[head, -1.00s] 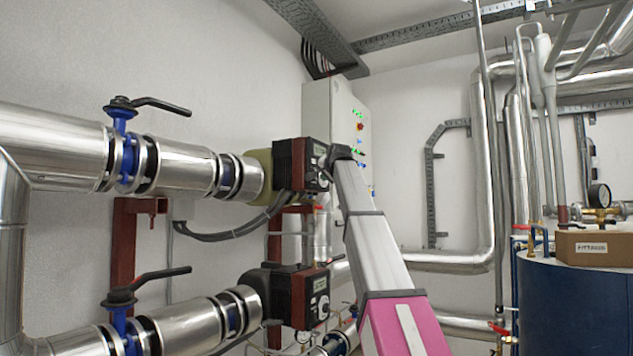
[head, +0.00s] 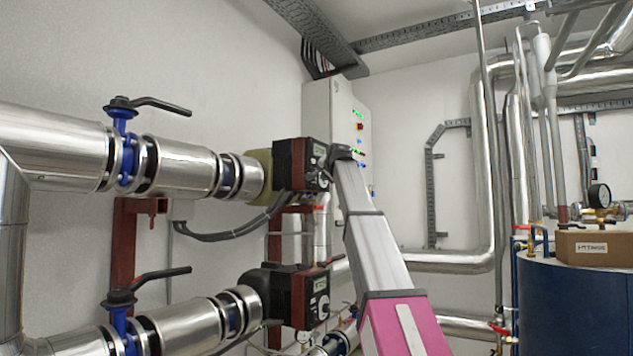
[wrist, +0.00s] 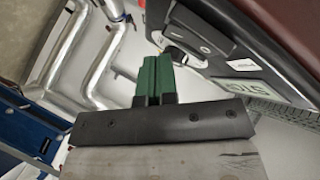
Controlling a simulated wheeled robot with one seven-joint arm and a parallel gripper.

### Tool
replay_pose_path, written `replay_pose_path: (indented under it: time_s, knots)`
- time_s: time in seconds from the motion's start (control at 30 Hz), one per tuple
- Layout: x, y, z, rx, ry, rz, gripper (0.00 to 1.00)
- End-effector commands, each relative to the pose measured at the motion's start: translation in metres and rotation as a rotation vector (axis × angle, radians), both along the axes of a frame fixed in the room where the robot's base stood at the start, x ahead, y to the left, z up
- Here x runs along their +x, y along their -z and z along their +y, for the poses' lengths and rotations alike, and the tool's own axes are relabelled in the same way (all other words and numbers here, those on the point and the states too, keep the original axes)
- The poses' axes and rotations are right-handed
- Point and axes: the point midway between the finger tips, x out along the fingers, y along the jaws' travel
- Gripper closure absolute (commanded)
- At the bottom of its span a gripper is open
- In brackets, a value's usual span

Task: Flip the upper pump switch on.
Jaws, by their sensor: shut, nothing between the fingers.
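The upper pump (head: 290,165) is a dark red and black box on the upper insulated pipe, with a display and a dial on its front face. My gripper (wrist: 153,62) has green fingers that are shut and empty. In the wrist view, the dark pump face (wrist: 225,60) lies at the right, tilted, with a raised dark switch-like part (wrist: 203,30), a white label and a greenish display (wrist: 248,88). The fingertips are close beside this face; I cannot tell whether they touch it. In the head view my wrist hides the fingertips and part of the face. The switch position is unclear.
A lower pump (head: 297,297) sits on the pipe below. A light control cabinet (head: 325,110) with lit lamps stands behind the upper pump. Blue valves with black levers (head: 160,105) are on the left pipes. A blue tank (head: 575,305) carrying a cardboard box (head: 590,246) stands at right.

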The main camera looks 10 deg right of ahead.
Motion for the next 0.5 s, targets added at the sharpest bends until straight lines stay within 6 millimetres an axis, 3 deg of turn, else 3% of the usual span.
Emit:
replay_pose_path:
  time_s: [0.5]
  knots:
    - [0.005, 0.0008, 0.007, 0.0, 0.0, 0.0, 1.0]
